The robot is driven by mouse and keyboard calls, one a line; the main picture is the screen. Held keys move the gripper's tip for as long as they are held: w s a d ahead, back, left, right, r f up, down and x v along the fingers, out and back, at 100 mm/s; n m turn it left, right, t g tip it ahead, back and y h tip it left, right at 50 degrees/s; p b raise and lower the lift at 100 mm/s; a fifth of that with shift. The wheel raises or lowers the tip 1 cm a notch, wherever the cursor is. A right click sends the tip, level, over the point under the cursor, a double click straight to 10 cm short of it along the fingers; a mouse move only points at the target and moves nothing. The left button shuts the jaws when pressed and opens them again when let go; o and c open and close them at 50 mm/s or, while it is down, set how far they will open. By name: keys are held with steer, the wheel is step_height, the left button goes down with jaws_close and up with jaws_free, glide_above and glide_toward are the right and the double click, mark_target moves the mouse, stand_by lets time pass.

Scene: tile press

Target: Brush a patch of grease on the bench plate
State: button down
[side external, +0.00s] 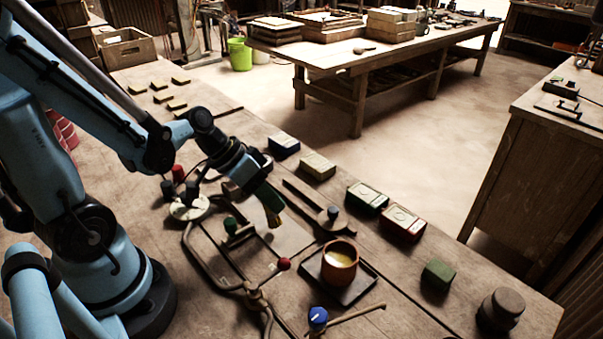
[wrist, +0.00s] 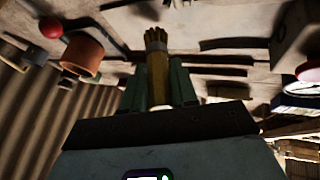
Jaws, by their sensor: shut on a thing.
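My gripper (side external: 268,200) is over the pale bench plate (side external: 290,238) in the middle of the bench. In the wrist view my gripper (wrist: 156,88) has its two green fingers closed on a brush (wrist: 157,78) with a yellowish handle and tan bristles pointing away from the jaws. In the side view the brush tip (side external: 273,219) shows just below the fingers, close to the plate; I cannot tell whether it touches. A brown pot (side external: 340,268) of yellow grease stands on a dark tray (side external: 362,284). It also shows in the wrist view (wrist: 82,54).
A bent metal frame (side external: 206,262) with a red knob (side external: 284,264) and a blue knob (side external: 318,318) lies around the plate. Several tins, including a red one (side external: 403,224), line the far edge. A green block (side external: 438,274) and a dark round weight (side external: 501,309) are at the right.

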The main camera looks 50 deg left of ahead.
steer(key=shift+a, duration=0.5)
steer(key=shift+d, duration=3.5)
steer(key=shift+d+r, duration=0.2)
steer(key=shift+w, duration=0.1)
step_height(320, 180, up, 6)
steer(key=shift+r, duration=0.2)
